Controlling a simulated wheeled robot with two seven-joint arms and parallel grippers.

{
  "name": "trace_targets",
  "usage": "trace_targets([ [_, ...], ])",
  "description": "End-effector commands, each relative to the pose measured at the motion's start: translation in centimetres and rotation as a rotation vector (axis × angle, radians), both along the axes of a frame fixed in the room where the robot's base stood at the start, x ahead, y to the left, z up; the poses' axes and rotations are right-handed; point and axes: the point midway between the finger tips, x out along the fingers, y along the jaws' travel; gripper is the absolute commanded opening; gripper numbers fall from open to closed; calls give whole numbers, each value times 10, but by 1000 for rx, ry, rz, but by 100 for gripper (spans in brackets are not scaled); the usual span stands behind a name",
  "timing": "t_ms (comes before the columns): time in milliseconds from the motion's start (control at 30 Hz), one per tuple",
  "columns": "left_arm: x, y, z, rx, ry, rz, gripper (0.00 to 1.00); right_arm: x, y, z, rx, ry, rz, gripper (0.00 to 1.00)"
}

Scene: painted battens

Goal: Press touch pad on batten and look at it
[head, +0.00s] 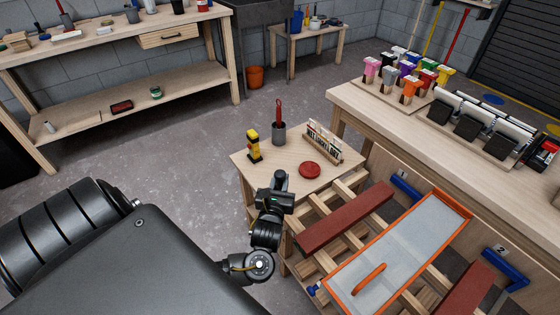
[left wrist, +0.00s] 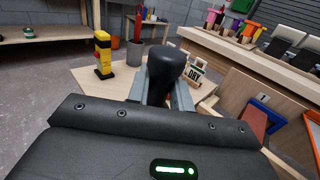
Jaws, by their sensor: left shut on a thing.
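Two dark red battens lie on the wooden rack, one on the left (head: 345,218) and one at the lower right (head: 468,288). My left gripper (head: 276,199) is near the front corner of the small table, left of the near batten and apart from it. It is shut on a black round-topped handle, which also shows in the left wrist view (left wrist: 166,66). This looks like the touch pad's handle; its underside is hidden. My right gripper is not in view.
The small table (head: 287,157) carries a yellow-and-black block (head: 254,146), a grey cup (head: 279,133) with a red-handled tool, a lettered card holder (head: 323,143) and a red disc (head: 310,170). An orange-framed grey tray (head: 405,250) lies between the battens. A long bench stands behind.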

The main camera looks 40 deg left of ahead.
Motion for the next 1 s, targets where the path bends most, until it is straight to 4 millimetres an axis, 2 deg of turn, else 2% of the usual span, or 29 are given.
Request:
trace_targets([
  [33, 0, 0, 0, 0, 0, 0, 0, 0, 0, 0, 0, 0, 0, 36],
  [67, 0, 0, 0, 0, 0, 0, 20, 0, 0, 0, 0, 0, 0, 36],
  [200, 0, 0, 0, 0, 0, 0, 6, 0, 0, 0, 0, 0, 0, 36],
  [400, 9, -8, 11, -1, -2, -74, 6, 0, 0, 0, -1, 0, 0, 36],
  [533, 22, -27, 37, 0, -4, -229, 5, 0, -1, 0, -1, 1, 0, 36],
  [667, 25, -55, 76, 4, -5, -439, 5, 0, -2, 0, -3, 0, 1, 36],
  [800, 11, -87, 112, 5, -5, -651, 5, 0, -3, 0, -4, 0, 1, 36],
  [1000, -22, -122, 138, 1, -3, -876, 5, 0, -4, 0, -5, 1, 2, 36],
])
